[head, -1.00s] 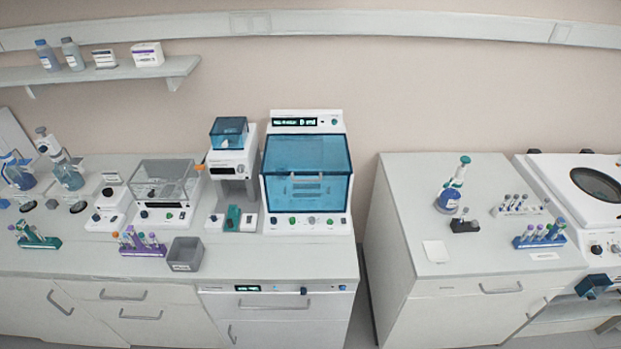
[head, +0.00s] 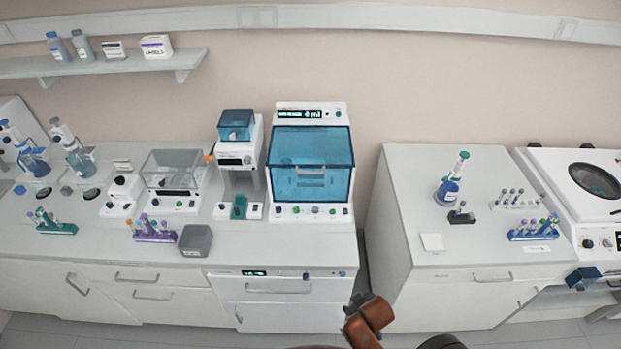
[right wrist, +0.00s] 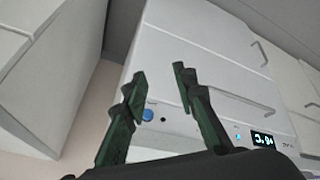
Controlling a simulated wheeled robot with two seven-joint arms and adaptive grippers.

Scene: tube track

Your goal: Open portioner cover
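The machine with a display reading in ml, which I take for the portioner (head: 312,211), stands on the left counter against the wall. Its large blue see-through cover (head: 311,160) is down, with a pale handle bar showing near its upper part. In the right wrist view, my right gripper (right wrist: 159,73) has two dark green fingers spread apart with nothing between them. It is in front of the white cabinet fronts, away from the cover. A brown part of my arm shows low in the head view. My left gripper is not in view.
A dispenser with a small blue top (head: 237,125) stands just left of the portioner. A grey bin (head: 195,240) and a purple tube rack (head: 154,238) are on the counter front. A gap separates the right counter (head: 405,185). An appliance with a display (head: 283,287) is below.

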